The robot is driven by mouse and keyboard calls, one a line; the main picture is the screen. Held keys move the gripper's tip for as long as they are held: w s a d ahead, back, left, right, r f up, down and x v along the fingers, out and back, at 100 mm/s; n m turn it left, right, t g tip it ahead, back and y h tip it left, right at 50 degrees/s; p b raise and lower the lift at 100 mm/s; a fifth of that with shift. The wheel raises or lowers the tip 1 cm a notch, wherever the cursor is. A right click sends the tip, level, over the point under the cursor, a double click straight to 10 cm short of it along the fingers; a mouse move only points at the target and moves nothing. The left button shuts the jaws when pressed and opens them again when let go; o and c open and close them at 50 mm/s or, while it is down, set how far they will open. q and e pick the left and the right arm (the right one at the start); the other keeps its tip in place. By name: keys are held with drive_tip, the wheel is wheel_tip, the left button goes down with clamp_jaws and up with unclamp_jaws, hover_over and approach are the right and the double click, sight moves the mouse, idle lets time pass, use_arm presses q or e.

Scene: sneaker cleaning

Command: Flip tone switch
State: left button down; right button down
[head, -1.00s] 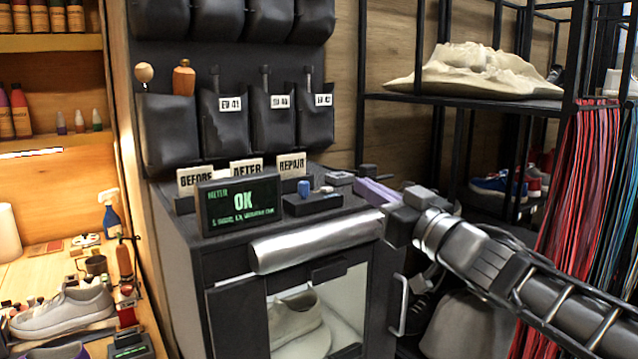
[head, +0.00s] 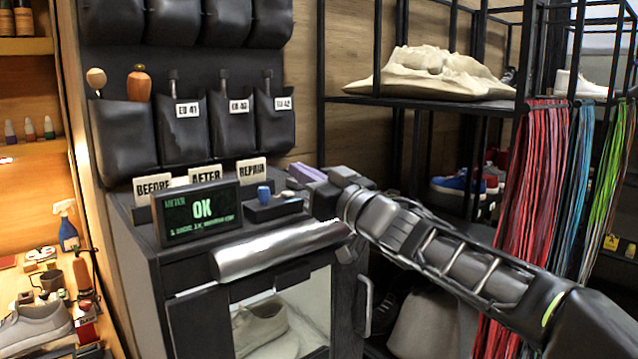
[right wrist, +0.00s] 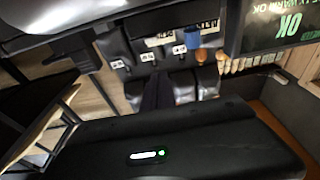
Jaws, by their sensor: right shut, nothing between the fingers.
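A small dark control box (head: 275,209) sits on top of the black cabinet, with a blue knob (head: 263,193) and a small pale lever-like part (head: 291,200) on it. I cannot tell which of these is the tone switch. My right gripper (head: 303,173) reaches in from the right over the cabinet's back right corner, behind and right of the control box. Its purple fingers are shut and empty, apart from the knob in the picture. The right wrist view shows a large dark body with a green light across its lower part; the control box is not clear there. My left gripper is not in view.
A meter screen (head: 198,213) reading OK stands left of the control box, with BEFORE, AFTER and REPAIR cards behind. A silver roll (head: 280,250) runs along the cabinet's front edge. A black shelf rack (head: 430,101) stands to the right.

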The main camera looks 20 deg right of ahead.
sight(287, 194)
drive_tip(key=shift+x, duration=1.05)
wheel_tip(287, 194, down, 3)
drive_tip(key=shift+r+b, duration=0.1)
drive_tip(key=shift+b, duration=0.85)
drive_tip(key=shift+s+d+f, duration=0.1)
drive_tip(key=shift+s+f, duration=0.1)
drive_tip(key=shift+f, duration=0.4)
